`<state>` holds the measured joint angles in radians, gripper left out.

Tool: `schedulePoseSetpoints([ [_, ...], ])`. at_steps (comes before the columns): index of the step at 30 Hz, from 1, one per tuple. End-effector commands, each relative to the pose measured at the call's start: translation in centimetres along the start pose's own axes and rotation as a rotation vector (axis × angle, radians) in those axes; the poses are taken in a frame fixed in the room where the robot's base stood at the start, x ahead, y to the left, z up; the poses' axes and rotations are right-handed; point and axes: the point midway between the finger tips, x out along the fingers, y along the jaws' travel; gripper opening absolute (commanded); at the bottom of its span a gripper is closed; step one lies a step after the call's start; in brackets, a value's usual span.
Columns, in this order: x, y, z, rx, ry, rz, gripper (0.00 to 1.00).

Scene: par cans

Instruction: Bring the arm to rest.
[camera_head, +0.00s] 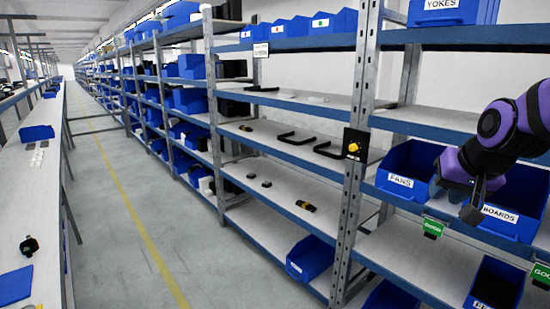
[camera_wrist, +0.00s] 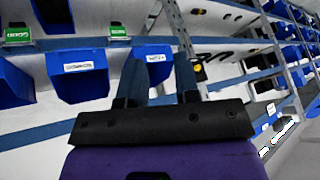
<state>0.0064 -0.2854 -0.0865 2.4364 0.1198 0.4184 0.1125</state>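My purple arm (camera_head: 500,125) reaches in from the right in the head view. My gripper (camera_head: 472,200) hangs in front of the shelf, at the blue FANS bin (camera_head: 408,172) and BOARDS bin (camera_head: 515,205), and hides part of them. In the wrist view my gripper's two dark fingers (camera_wrist: 160,72) stand apart with a clear gap and nothing held between them. Beyond them in that view are labelled blue bins, including one at left (camera_wrist: 75,82). Whether the gripper touches a bin cannot be told.
A metal upright (camera_head: 352,150) with a yellow-knobbed black box stands left of the bins. Shelves hold black handles (camera_head: 297,138) and small parts. Green tags (camera_head: 432,228) hang on the shelf edge. A long bench (camera_head: 40,190) runs at left. The aisle floor (camera_head: 130,200) between is clear.

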Motion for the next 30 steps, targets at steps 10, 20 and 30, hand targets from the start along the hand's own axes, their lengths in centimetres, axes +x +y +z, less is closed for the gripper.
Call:
schedulePoseSetpoints([
  [10,-9.3,-0.3,7.4,-0.199,-0.067,0.001,0.30],
  [20,-13.1,0.5,11.8,-0.297,-0.107,0.031,0.30],
  [30,-13.1,0.5,11.8,-0.297,-0.107,0.031,0.30],
])
